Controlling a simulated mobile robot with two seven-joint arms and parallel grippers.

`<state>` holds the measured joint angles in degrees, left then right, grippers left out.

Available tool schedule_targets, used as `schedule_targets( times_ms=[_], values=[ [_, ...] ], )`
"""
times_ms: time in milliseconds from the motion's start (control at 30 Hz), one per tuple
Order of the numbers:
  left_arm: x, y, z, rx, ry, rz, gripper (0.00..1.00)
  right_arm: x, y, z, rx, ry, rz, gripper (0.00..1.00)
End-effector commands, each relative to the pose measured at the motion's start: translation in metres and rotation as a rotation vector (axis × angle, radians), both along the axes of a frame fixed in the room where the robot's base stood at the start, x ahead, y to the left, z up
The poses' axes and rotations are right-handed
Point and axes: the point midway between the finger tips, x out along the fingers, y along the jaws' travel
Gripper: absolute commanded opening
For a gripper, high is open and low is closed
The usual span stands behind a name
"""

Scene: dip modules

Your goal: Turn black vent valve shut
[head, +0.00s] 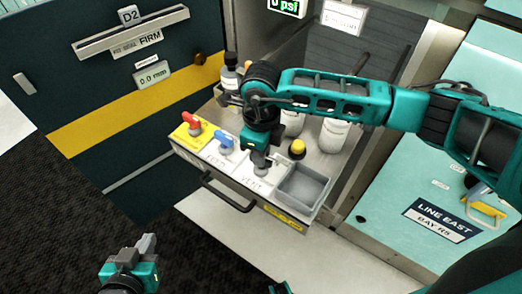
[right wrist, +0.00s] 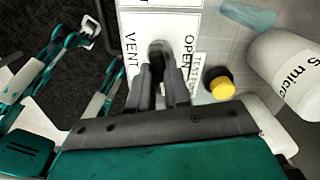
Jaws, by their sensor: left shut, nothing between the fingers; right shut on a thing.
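The black vent valve (right wrist: 157,62) is on a white plate marked VENT and OPEN in the right wrist view. Its handle sits between the fingers of my right gripper (right wrist: 160,85), which is shut on it. In the head view my right gripper (head: 260,162) points down over the VENT plate and hides most of the valve. The handle's exact angle is hard to tell. My left gripper (head: 149,243) is shut and empty, low at the left, away from the panel.
A red valve (head: 192,121) on yellow and a blue valve (head: 223,139) sit left of the vent plate. A yellow button (head: 298,147), white bottles (head: 334,134) and a grey bin (head: 304,187) are close by. A black handle (head: 228,194) fronts the drawer.

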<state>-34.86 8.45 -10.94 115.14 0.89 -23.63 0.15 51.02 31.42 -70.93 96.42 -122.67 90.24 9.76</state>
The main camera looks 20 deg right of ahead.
Motion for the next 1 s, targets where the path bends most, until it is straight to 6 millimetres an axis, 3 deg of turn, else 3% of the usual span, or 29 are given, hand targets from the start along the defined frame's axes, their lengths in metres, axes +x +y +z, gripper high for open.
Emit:
schedule_targets(
  times_ms=[400,967,1000],
  values=[
    [0.0003,0.0001,0.0011,0.001,-0.002,0.000,0.00,0.0003,-0.0006,0.0008,-0.002,0.001,-0.193,0.00],
    [0.0003,0.0010,0.0007,0.002,-0.002,0.001,0.00,0.0003,-0.0005,0.0007,-0.001,0.000,-0.222,0.00],
    [0.0003,0.0010,0.0006,0.002,-0.002,0.001,0.00,0.0003,-0.0006,0.0006,-0.001,0.000,-0.221,0.21]
  ],
)
